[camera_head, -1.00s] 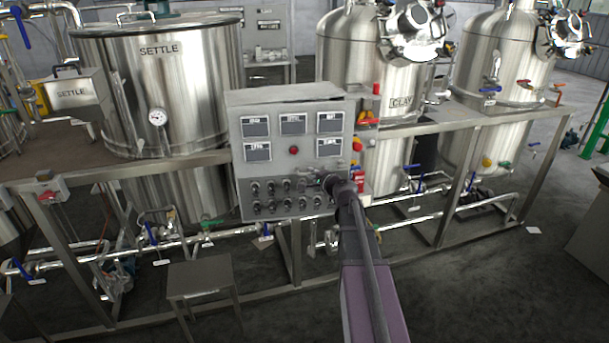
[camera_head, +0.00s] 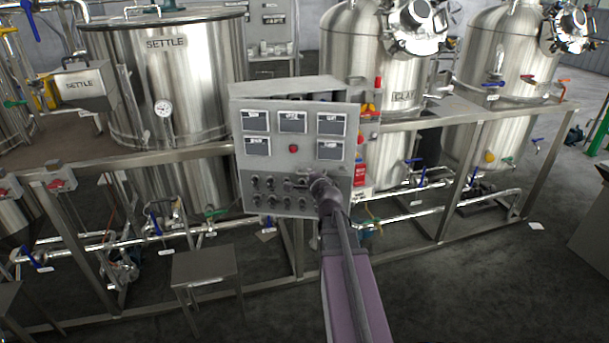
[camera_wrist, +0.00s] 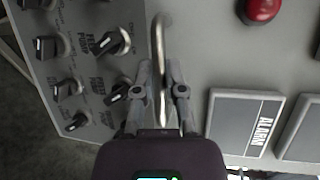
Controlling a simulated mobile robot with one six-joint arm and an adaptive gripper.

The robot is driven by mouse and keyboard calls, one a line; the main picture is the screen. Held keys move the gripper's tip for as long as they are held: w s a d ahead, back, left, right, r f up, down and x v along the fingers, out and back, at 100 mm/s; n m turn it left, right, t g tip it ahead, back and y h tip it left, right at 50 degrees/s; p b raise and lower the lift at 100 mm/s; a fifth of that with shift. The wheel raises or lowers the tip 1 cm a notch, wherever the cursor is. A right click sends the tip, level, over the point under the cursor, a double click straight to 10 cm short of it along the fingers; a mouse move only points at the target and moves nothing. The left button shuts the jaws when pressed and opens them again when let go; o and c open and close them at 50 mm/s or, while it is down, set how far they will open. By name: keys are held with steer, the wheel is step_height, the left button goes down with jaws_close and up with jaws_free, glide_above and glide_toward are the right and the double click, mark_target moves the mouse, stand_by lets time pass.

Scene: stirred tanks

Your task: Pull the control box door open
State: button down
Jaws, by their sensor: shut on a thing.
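The control box (camera_head: 285,85) is a grey metal box in the middle of the head view. Its door (camera_head: 275,165) carries several displays, a red button and rows of knobs. The door stands slightly ajar, with a narrow gap showing along its top right. My gripper (camera_head: 316,178) is at the lower right of the door. In the wrist view my gripper (camera_wrist: 164,88) is shut on the curved metal door handle (camera_wrist: 160,35), which runs between the two fingers. In the head view my gripper hides most of the handle.
The door's knobs (camera_wrist: 110,42) are close beside my fingers. A settle tank (camera_head: 185,85) stands behind left and a clay tank (camera_head: 352,50) behind right. A small metal table (camera_head: 203,266) stands in front to the left.

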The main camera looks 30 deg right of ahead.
steer(key=shift+w+a, duration=0.1)
steer(key=shift+w, duration=0.05)
steer(key=c, duration=0.7)
jaws_free()
steer(key=shift+w, duration=0.1)
